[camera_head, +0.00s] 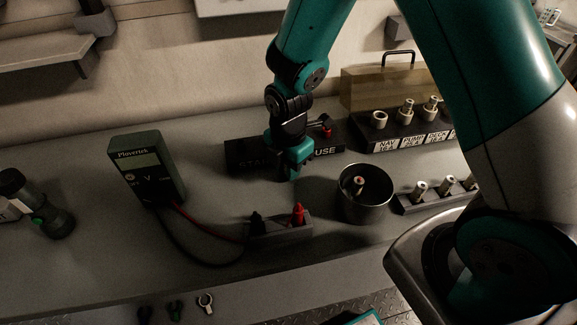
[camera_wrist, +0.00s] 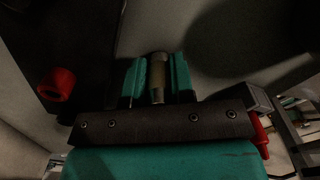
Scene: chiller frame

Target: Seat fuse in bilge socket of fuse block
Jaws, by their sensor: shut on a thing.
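My gripper (camera_head: 292,172) is in the middle of the bench, in front of a dark box. In the wrist view its teal fingers (camera_wrist: 158,78) are shut on a fuse (camera_wrist: 158,72), a small cylinder with a metal cap. The fuse is too hidden to make out in the head view. The fuse block (camera_head: 372,146) stands at the back right with labelled sockets. Pale fuses or holders stand in it. My own arm hides the block's right end. My gripper is left of the block, apart from it.
The dark box (camera_head: 240,152) has lettering ending in USE and a red part (camera_head: 327,131). A metal cup (camera_head: 364,208) holds a fuse-like piece. A rack (camera_head: 412,206) of fuses is at right.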

